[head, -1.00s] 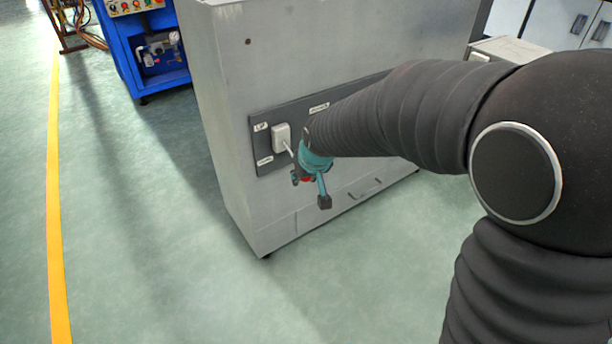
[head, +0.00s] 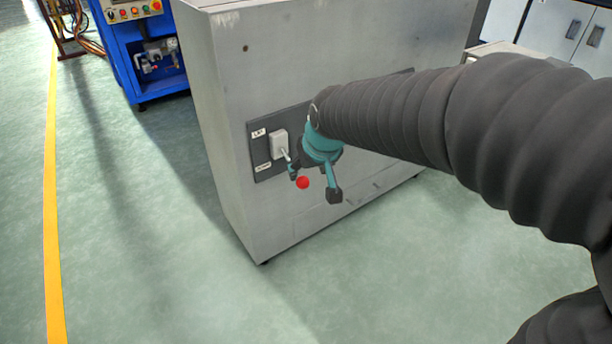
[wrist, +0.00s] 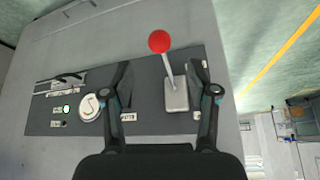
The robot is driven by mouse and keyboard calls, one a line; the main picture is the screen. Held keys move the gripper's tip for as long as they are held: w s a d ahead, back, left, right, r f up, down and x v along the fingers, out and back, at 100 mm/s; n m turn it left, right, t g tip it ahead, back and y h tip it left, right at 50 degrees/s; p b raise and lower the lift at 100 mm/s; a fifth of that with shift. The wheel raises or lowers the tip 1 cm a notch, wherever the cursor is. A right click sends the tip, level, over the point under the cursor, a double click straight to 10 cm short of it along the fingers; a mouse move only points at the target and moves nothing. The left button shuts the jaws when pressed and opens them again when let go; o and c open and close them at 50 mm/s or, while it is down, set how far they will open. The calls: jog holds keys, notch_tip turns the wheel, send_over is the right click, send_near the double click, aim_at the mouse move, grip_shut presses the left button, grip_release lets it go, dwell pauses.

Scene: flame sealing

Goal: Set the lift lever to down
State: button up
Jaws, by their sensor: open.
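The lift lever has a pale base plate (head: 279,145) on the dark panel at the cabinet's left side, and its rod slants out and down to a red ball knob (head: 303,182). In the wrist view the knob (wrist: 159,41) and rod show in full, with the lever base (wrist: 176,95) between the two fingers, nearer the right one. My gripper (head: 314,182) is open beside the lever in the head view; it also shows in the wrist view (wrist: 162,72). No grip on the rod or knob is visible; whether a finger touches it I cannot tell.
The grey cabinet (head: 230,110) carries the dark panel (head: 262,172). A round white dial (wrist: 94,106) and a green light (wrist: 67,109) sit on the panel beyond the left finger. A blue machine (head: 120,60) stands behind left. The green floor (head: 150,240) in front is clear.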

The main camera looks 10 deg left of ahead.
jog(key=shift+v, duration=1.5)
jog(key=s+d+r+m+h+p, duration=0.1)
jog(key=s+d+r+m+p, duration=0.2)
jog(key=s+d, duration=0.6)
jog(key=s+d+r+m+h+p, duration=0.2)
jog(key=s+d+r+p, duration=0.3)
jog(key=s+d, duration=0.5)
jog(key=d, duration=0.5)
jog(key=shift+d+m+t, duration=0.15)
jog(key=shift+m+t, duration=0.15)
jog(key=shift+m, duration=0.1)
